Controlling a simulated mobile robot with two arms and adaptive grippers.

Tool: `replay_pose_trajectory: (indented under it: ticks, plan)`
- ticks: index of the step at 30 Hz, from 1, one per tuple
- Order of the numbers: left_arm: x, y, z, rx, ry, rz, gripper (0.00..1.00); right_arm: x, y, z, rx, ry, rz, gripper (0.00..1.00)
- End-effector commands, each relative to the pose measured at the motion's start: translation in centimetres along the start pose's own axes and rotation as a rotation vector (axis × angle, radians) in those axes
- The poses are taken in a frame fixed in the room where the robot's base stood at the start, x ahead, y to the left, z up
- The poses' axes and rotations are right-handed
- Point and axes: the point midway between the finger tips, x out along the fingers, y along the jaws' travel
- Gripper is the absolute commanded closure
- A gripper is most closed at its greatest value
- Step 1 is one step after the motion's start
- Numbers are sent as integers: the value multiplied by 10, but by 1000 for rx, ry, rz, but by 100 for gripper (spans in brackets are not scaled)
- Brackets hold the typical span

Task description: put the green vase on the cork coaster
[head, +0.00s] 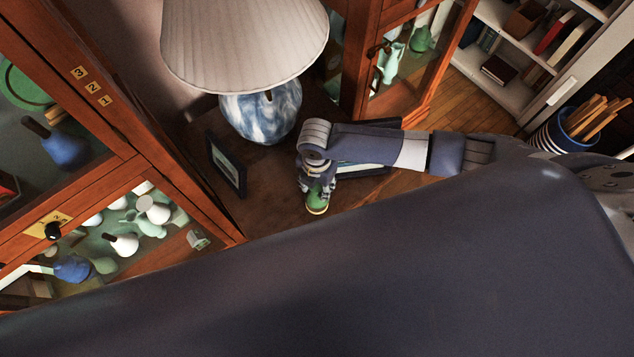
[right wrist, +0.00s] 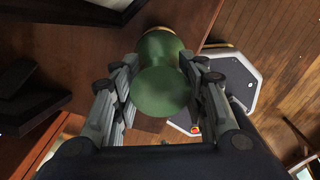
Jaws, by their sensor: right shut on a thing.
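The green vase (right wrist: 162,88) is between the fingers of my right gripper (right wrist: 163,92) in the right wrist view, and the fingers are shut on it. In the head view my right gripper (head: 317,188) reaches down over the front edge of the wooden table, with the green vase (head: 318,199) below it. A thin tan rim shows at the vase's far end; I cannot tell whether it is the cork coaster or whether the vase touches it. My left gripper is not in view.
A lamp (head: 262,110) with a pleated shade and a dark picture frame (head: 226,163) stand on the table (head: 275,180). A flat framed thing lies behind my right arm. Glass cabinets (head: 120,190) flank the table. A striped basket (head: 560,135) stands at right.

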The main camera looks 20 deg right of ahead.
Motion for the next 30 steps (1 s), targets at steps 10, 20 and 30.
replay_pose_trajectory:
  ticks: [10, 20, 30]
  plan:
    - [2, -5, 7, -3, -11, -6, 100, 3, 0, 0, -1, 0, 1, 57]
    - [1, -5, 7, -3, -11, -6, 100, 3, 0, -1, -1, 0, 0, 40]
    - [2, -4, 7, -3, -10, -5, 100, -27, 0, 0, -2, 0, 4, 40]
